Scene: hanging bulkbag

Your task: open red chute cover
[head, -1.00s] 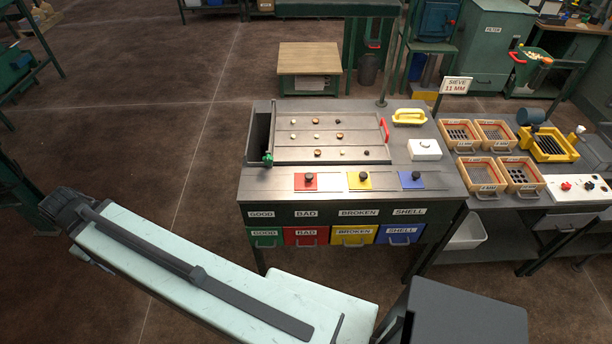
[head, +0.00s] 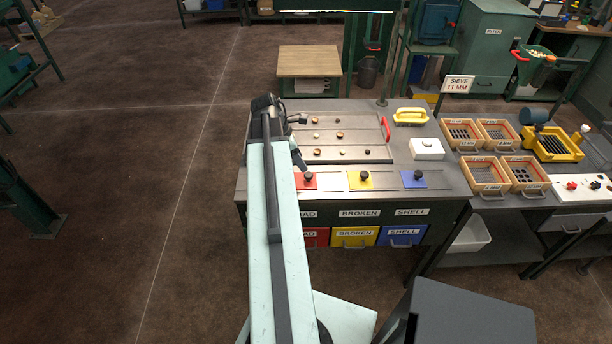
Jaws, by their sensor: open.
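The red chute cover (head: 312,184) is a flat red plate with a black knob (head: 308,176) on the metal strip at the bench front. Its left edge is partly hidden by my arm. My gripper (head: 302,142) is at the end of my arm, above the left side of the sorting tray, just behind and left of the red cover. Its jaws are open and hold nothing; they are small and dark here. A yellow cover (head: 362,183) and a blue cover (head: 413,180), each with a black knob, lie to the right.
The sorting tray (head: 365,128) holds several small round pieces and has a red handle (head: 385,128) at right. Labelled drawers, including the yellow one (head: 355,236), are below. Sieve boxes (head: 486,172) stand further right.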

